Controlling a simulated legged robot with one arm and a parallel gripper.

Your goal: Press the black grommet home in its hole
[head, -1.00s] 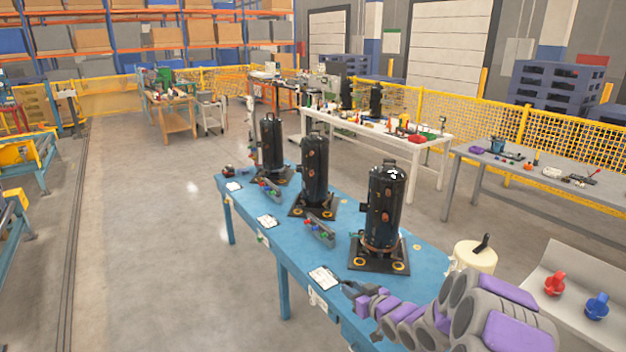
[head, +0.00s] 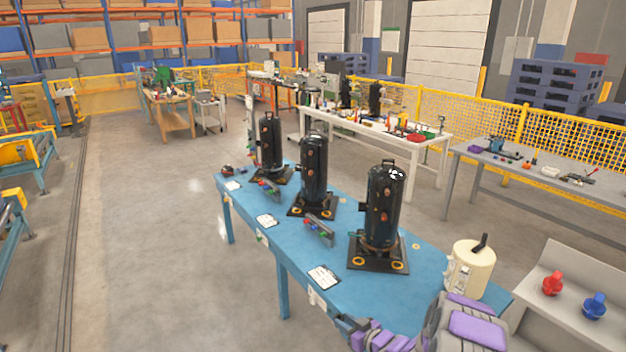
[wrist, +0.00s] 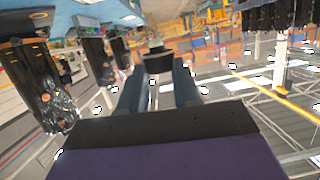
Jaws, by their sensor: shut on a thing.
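My gripper (wrist: 158,72) is shut on a small dark piece, the black grommet (wrist: 158,60), held between the two fingertips in the wrist view. In the head view my gripper (head: 346,322) is low at the near edge of the blue table, left of my purple and grey arm; the grommet is not clear there. The nearest black compressor (head: 384,205) stands upright on a black base plate (head: 378,262) with orange rings at its front corners. The gripper is apart from this plate. I cannot make out the grommet's hole.
Two more compressors (head: 314,175) stand farther along the blue table (head: 310,245). Papers (head: 324,277) and a small rack (head: 319,231) lie near its left edge. A cream canister (head: 470,270) stands at right, beside a grey shelf with red and blue knobs (head: 553,284).

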